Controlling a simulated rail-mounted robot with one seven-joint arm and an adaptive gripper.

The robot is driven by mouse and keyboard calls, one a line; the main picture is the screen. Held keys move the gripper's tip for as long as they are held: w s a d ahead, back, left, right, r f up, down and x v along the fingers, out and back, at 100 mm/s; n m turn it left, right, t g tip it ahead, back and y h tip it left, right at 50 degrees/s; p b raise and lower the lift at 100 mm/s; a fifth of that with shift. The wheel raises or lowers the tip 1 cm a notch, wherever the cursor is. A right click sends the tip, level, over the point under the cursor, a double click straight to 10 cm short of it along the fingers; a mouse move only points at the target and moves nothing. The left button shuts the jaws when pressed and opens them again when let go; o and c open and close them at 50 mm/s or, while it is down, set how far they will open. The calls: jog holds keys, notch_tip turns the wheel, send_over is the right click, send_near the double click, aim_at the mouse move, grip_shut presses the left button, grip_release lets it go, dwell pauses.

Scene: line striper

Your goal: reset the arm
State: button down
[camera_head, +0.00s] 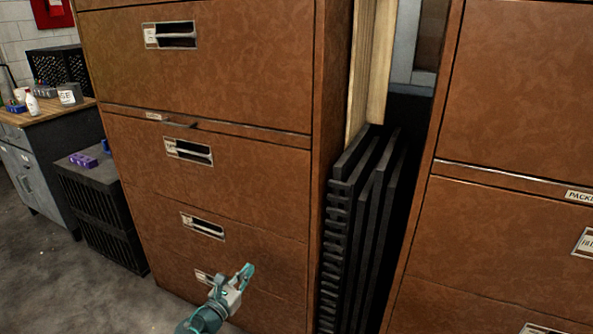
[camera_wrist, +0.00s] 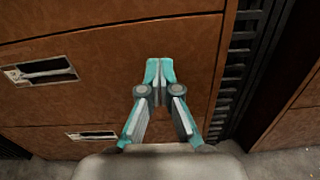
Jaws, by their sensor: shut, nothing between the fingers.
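My gripper (camera_head: 247,271) shows at the bottom of the head view, in front of the lower drawers of a brown cabinet (camera_head: 255,185). In the wrist view my gripper (camera_wrist: 159,64) has teal fingers that meet at the tips, with nothing between them. The cabinet's brown face (camera_wrist: 110,100) fills most of the wrist view behind the fingers. Whether the fingertips touch the cabinet cannot be told. Part of the lowest drawer is hidden behind my gripper in the head view.
Black slatted panels (camera_head: 358,235) and wooden boards (camera_head: 368,65) stand in the gap right of the cabinet. A second brown cabinet (camera_head: 500,230) is at the right. A black crate (camera_head: 100,215) and a workbench (camera_head: 45,112) stand at the left. Grey floor (camera_head: 60,285) is clear at lower left.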

jog(key=s+d+f+m+g+h, duration=0.1)
jog(key=s+d+f+m+g, duration=0.35)
jog(key=d+f+m, duration=0.35)
jog(key=s+d+f+m+g, duration=0.3)
jog(key=s+d+f+g, duration=0.15)
jog(key=f, duration=0.55)
jog(key=s+d+f+m+g+h, duration=0.1)
jog(key=s+d+f+m+g, duration=0.3)
jog(key=d+f+m+g, duration=0.25)
jog(key=s+d+f+m+g+y, duration=0.3)
jog(key=s+d+f+m+g, duration=0.15)
jog(key=s, duration=0.55)
jog(key=s+d+f+m+g+y, duration=0.2)
jog(key=s+d+f+m+g, duration=0.3)
jog(key=s, duration=0.6)
jog(key=s+d+f+m+g+y, duration=0.3)
jog(key=s+d+f+m, duration=0.15)
jog(key=s+d, duration=0.4)
jog(key=w+r+t+p, duration=0.2)
jog(key=r+p, duration=0.5)
jog(key=p, duration=0.3)
jog(key=w+a+r+t+p, duration=0.1)
jog(key=w+r+t+p, duration=0.1)
jog(key=r+p, duration=0.6)
jog(key=p, duration=0.3)
jog(key=shift+r+p, duration=0.3)
jog(key=c, duration=1.9)
grip_release()
jog(key=shift+a+n, duration=0.1)
jog(key=shift+n, duration=0.15)
